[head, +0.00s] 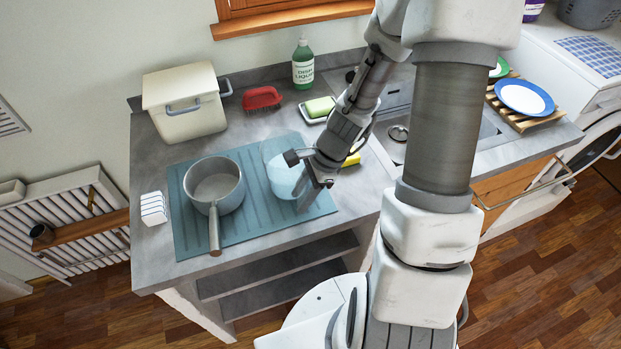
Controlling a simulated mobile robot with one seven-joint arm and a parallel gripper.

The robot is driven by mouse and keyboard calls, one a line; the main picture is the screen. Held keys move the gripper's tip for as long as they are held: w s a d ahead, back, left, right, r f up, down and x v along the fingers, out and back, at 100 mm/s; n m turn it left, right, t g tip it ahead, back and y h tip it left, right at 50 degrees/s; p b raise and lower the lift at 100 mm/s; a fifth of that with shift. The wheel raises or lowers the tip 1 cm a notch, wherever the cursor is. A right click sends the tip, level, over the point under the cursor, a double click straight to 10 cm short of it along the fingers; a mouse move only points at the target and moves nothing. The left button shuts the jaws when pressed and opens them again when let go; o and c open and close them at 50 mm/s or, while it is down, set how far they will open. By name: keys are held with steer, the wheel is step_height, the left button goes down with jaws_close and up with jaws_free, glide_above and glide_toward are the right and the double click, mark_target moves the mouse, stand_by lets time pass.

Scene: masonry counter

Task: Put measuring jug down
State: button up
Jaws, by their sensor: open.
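The measuring jug (283,178) is a pale, translucent vessel standing on the blue-grey ribbed mat (256,222) on the counter. It appears upright, to the right of the saucepan. My gripper (301,178) is open at the jug's right side, with its fingers over and in front of the jug. They hide part of the jug's right side and its handle, if it is there. I cannot tell whether the fingers touch the jug.
A grey saucepan (214,183) stands left on the mat, its handle toward the front edge. A white bin (186,104), red brush (261,97), green bottle (303,64) and soap dish (316,110) line the back. A yellow sponge (352,159) lies by my wrist.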

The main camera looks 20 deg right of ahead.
steer(key=p+v, duration=0.1)
steer(key=v, duration=1)
steer(key=shift+d+r, duration=0.2)
steer(key=shift+r, duration=0.15)
